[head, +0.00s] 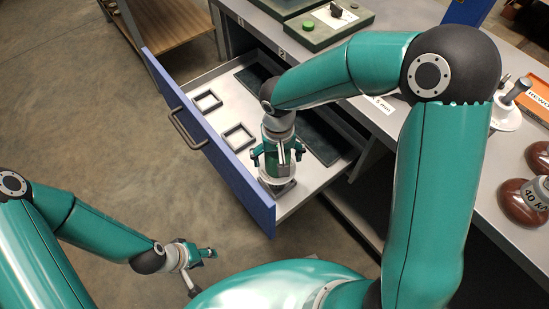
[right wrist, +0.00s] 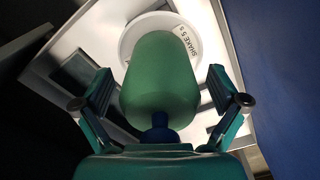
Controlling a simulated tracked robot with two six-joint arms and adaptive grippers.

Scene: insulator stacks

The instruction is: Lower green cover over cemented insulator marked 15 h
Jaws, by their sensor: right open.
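My right gripper (head: 280,158) reaches down into the open drawer, its fingers apart. In the right wrist view, its open fingers (right wrist: 160,98) stand on either side of a rounded green object (right wrist: 160,75) with a dark blue neck. I cannot tell whether this is the green cover. A white round piece (right wrist: 205,50) marked "SHAKE 5 s" shows behind it. My left gripper (head: 203,254) hangs over the floor outside the drawer, and its finger opening is too small to judge. No insulator marked 15 h is readable.
The drawer (head: 212,148) has a blue front and holds square frames (head: 238,136) and a dark mat. The bench carries brown insulators (head: 522,203), one marked "40 k", a "5 min" label (head: 380,104) and a green box (head: 322,28).

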